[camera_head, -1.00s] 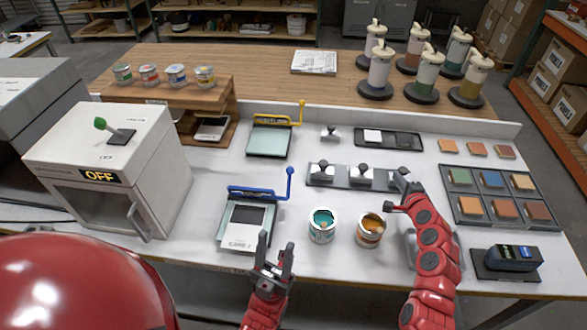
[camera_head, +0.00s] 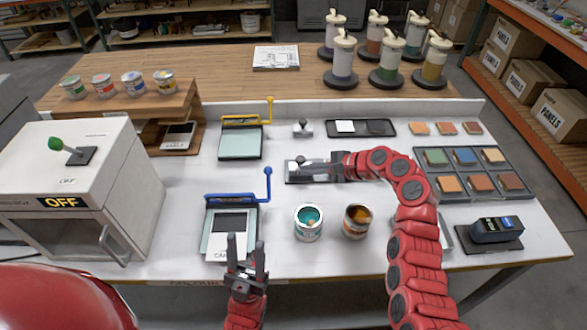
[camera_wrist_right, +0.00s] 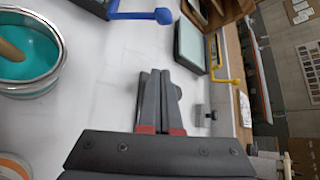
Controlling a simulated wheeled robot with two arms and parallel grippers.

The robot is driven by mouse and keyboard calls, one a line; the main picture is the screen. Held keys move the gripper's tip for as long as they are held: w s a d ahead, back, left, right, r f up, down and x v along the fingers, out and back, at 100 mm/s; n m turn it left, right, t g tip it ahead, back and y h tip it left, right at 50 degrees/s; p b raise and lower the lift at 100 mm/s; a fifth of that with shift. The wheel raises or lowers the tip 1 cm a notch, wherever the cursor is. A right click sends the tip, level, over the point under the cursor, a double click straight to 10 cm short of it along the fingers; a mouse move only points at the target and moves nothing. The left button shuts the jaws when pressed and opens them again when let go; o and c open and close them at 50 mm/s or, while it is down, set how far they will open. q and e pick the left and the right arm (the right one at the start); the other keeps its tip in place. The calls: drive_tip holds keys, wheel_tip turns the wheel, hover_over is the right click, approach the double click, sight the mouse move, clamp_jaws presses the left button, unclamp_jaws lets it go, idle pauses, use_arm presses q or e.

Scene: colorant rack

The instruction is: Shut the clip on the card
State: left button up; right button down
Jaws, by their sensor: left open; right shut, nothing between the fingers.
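A board with a blue clip bar (camera_head: 230,199) lies on the white bench, holding a white card (camera_head: 219,244) with a dark panel. The blue lever stands up at the bar's right end, topped by a ball (camera_head: 268,171). In the right wrist view the ball (camera_wrist_right: 163,16) is at the top, beyond my fingertips. My left gripper (camera_head: 245,246) is open and empty, in front of the board's lower right edge.
A similar board (camera_head: 240,145) with a yellow clip lever (camera_head: 269,108) lies behind. Open cans of teal (camera_head: 308,223) and orange paint (camera_head: 357,221) stand to the right of the blue-clip board. A grey box machine (camera_head: 75,190) stands left.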

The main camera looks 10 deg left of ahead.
drive_tip(key=p+x, duration=0.1)
drive_tip(key=x, duration=0.6)
drive_tip(key=shift+a, duration=0.1)
drive_tip(key=shift+x, duration=0.95)
drive_tip(key=shift+s+p, duration=0.1)
drive_tip(key=shift+p, duration=0.2)
drive_tip(key=shift+s+a+r+p, duration=0.1)
drive_tip(key=shift+a+r+p, duration=0.05)
drive_tip(key=shift+r+p, duration=0.2)
drive_tip(key=shift+s+a+r+p, duration=0.25)
drive_tip(key=shift+s+r+p, duration=0.75)
drive_tip(key=shift+s+p, duration=0.2)
drive_tip(key=shift+r, duration=0.1)
drive_tip(key=shift+s+d+r+t+b, duration=0.1)
drive_tip(key=shift+t+b, duration=0.2)
